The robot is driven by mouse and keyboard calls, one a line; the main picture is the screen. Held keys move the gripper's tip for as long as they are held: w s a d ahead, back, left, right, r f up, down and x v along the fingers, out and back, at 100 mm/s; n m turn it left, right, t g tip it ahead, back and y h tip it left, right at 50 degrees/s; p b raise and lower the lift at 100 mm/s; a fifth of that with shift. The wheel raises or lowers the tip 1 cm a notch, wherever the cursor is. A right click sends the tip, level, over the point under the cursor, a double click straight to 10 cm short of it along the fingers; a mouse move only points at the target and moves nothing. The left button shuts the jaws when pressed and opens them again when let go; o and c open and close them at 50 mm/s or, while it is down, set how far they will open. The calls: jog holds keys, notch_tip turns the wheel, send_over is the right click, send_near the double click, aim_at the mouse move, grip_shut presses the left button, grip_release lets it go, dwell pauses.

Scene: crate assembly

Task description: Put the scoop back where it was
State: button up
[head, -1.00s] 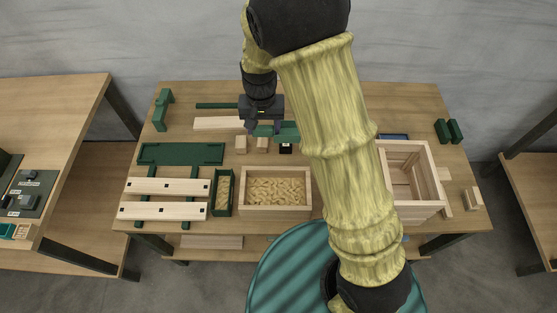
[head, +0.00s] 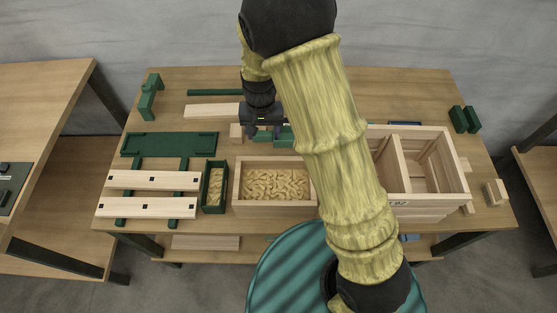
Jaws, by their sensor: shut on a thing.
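My gripper (head: 262,130) is over the back middle of the workbench, shut on a green thing that appears to be the scoop (head: 286,138). The scoop shows just right of the fingers, partly hidden by the gripper and my arm. It is behind a wooden box (head: 235,205) of small pale pieces. I cannot tell whether the scoop touches the bench. A narrow green bin (head: 206,206), also holding pale pieces, stands left of the box.
A divided wooden crate (head: 455,193) stands at right, partly behind my arm. Two slats (head: 150,207) lie across green supports at left, in front of a green tray (head: 168,145). A small wood block (head: 236,131) is beside my gripper. Green blocks (head: 465,119) stand back right.

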jog(key=shift+f, duration=3.1)
jog(key=shift+f, duration=1.85)
jog(key=shift+f, duration=0.15)
jog(key=o, duration=1.3)
jog(key=shift+c, duration=0.2)
